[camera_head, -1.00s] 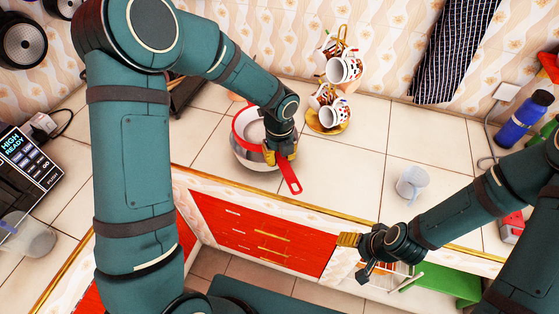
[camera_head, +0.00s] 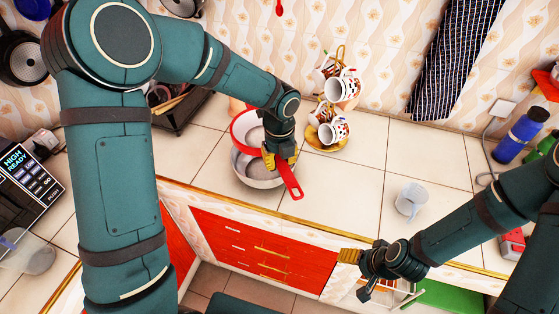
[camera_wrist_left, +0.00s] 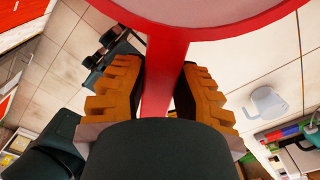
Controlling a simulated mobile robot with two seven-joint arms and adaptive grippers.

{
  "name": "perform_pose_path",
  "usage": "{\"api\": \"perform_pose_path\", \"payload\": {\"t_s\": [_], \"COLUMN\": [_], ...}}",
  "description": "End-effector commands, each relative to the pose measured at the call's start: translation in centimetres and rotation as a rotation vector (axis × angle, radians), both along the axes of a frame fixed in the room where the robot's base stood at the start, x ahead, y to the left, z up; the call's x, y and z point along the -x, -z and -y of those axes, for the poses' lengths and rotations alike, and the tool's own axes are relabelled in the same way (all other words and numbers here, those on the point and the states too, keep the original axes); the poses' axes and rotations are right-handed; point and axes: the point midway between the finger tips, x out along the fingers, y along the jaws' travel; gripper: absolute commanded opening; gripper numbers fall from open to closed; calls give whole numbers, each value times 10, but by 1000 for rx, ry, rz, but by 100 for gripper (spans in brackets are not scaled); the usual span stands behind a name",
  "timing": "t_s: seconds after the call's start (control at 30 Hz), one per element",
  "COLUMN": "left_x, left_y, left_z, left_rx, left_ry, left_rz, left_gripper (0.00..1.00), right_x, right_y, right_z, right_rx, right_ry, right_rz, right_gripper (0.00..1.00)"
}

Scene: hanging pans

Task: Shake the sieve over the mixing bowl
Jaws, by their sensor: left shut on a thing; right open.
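A red-rimmed sieve (camera_head: 240,131) with a red handle is held over a metal mixing bowl (camera_head: 258,177) on the tiled counter. My left gripper (camera_head: 280,158) is shut on the sieve's handle, with part of the handle sticking out past the fingers toward the counter's front edge. In the left wrist view the handle (camera_wrist_left: 165,75) runs between the two ridged yellow fingers, with the red rim above. The arm hides part of the sieve's right side. My right gripper (camera_head: 357,268) is open and empty, near the front edge of the counter at lower right.
A cup rack with patterned mugs (camera_head: 333,130) stands just right of the sieve. A clear measuring cup (camera_head: 410,199) sits on the counter to the right. A blue bottle (camera_head: 520,135) stands at the far right. Counter between bowl and measuring cup is free.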

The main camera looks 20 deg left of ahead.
Motion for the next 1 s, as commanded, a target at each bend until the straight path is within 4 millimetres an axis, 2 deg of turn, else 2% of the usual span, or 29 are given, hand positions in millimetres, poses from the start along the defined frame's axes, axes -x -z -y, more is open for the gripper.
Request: {"api": "perform_pose_path", "payload": {"t_s": [0.6,1.0], "left_x": [0,-1], "left_y": [-17,-18], "left_z": [0,1], "left_rx": [0,0], "left_ry": [0,0], "left_rz": [1,1], "left_gripper": [0,0], "right_x": [0,0], "right_y": [-14,-15], "right_z": [0,0], "right_rx": [0,0], "right_ry": [0,0], "right_rz": [0,0], "right_gripper": [70,70]}}
